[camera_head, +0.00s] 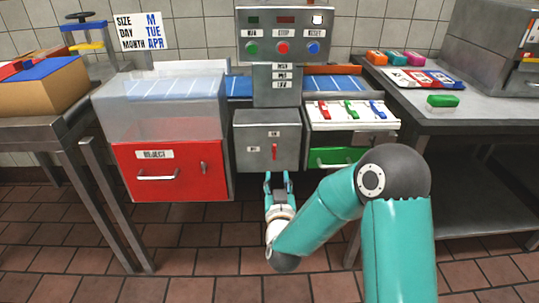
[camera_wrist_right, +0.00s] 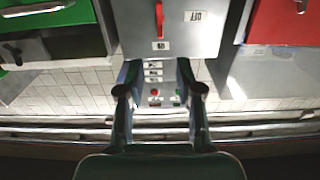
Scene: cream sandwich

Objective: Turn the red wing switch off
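A red switch handle (camera_head: 275,151) is on the front of a grey metal box (camera_head: 251,128) in the middle of the head view. It stands upright, in line with the small label above it; another label is to its left. In the right wrist view, which is upside down, the red switch (camera_wrist_right: 159,18) is at the top edge, pointing at the ON label, with the OFF label (camera_wrist_right: 195,16) to its right. My right gripper (camera_head: 278,177) is open and empty, below and in front of the switch, apart from it. My left gripper is not in view.
A red drawer (camera_head: 190,180) is left of the box, a green drawer (camera_head: 330,158) right. Red, green and blue levers sit on a white panel (camera_head: 390,122) above the green drawer. A button panel (camera_head: 300,21) rises behind. The floor in front is clear.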

